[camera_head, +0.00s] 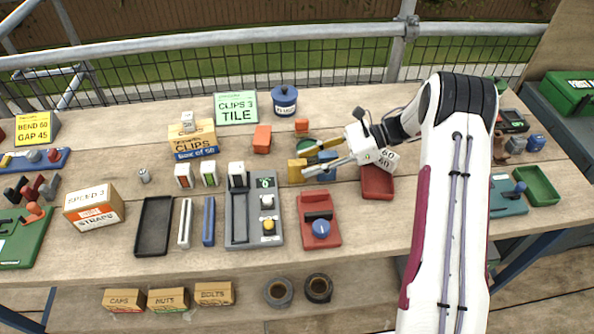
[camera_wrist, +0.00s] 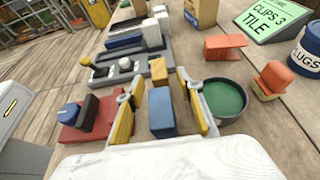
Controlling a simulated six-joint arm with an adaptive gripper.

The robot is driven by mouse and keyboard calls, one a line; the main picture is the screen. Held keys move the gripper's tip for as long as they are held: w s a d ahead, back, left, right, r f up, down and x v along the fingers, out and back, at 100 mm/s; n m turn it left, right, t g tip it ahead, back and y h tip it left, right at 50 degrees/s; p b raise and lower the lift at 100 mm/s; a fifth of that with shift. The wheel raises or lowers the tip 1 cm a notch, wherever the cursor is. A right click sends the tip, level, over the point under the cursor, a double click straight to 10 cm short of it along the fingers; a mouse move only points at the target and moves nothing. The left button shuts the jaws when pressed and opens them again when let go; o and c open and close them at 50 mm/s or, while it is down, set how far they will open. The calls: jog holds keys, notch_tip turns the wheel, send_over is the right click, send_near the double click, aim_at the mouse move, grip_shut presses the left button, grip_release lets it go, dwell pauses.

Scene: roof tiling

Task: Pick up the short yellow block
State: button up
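The short yellow block (camera_head: 296,171) stands on the bench left of my gripper in the head view. In the wrist view the yellow block (camera_wrist: 159,72) shows straight ahead, beyond a blue block (camera_wrist: 161,113). My gripper (camera_wrist: 160,113) is open, with its yellow-padded fingers apart on either side of the blue block in the picture. I cannot tell whether they touch it. In the head view my gripper (camera_head: 316,160) reaches in from the right, and its fingers partly cover the blue block (camera_head: 328,157). Nothing is visibly held.
A green round dish (camera_wrist: 225,99) sits close beside the right finger in the wrist view. A red block with a blue knob (camera_head: 320,228) lies nearer the front, beside a grey switch panel (camera_head: 240,232). Orange blocks (camera_head: 262,139) stand behind.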

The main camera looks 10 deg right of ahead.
aim_at(301, 165)
jog(key=shift+x, duration=1.55)
grip_shut()
